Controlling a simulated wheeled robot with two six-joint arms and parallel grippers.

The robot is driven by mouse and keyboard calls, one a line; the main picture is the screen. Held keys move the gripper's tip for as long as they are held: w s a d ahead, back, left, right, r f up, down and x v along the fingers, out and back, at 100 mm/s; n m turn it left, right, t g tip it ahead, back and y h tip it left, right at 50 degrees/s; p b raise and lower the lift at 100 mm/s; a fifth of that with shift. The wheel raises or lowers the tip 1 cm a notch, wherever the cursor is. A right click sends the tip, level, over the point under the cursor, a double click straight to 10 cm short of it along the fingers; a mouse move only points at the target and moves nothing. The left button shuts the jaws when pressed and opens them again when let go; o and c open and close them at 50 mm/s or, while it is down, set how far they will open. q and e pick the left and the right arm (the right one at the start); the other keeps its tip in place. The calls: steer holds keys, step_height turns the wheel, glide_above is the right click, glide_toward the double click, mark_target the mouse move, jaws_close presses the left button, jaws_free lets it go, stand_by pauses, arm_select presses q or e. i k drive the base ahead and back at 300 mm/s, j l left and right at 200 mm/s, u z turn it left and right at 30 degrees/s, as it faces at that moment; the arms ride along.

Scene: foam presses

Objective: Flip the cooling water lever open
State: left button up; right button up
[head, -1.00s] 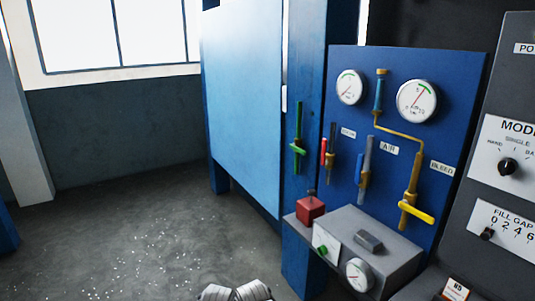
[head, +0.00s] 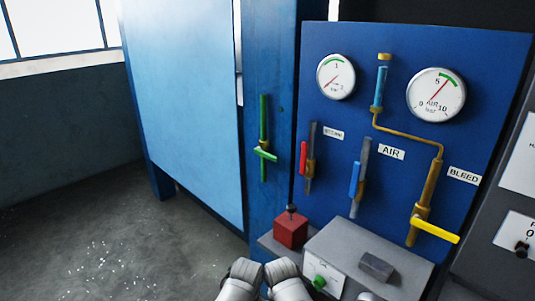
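A green lever (head: 265,154) sits on a vertical green pipe (head: 263,112) on the blue post left of the gauge panel. Its handle lies roughly crosswise to the pipe, tilted slightly down to the right. No label can be read beside it, so I cannot confirm from the picture that it is the cooling water lever. Nothing touches it. Only pale rounded links of my arms show at the bottom middle edge, below the lever. Neither gripper is in view.
The blue panel (head: 335,115) carries two gauges, a red lever (head: 303,158), a blue lever (head: 354,180) and a yellow lever (head: 436,230). A grey box (head: 340,240) and a red block (head: 290,229) jut out below. Floor at left is clear.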

mark_target(265, 155)
steer(key=i+j+u, duration=0.15)
steer(key=i+j, duration=0.2)
steer(key=i+j+u, duration=0.1)
steer(key=i+j, duration=0.25)
steer(key=i, duration=0.2)
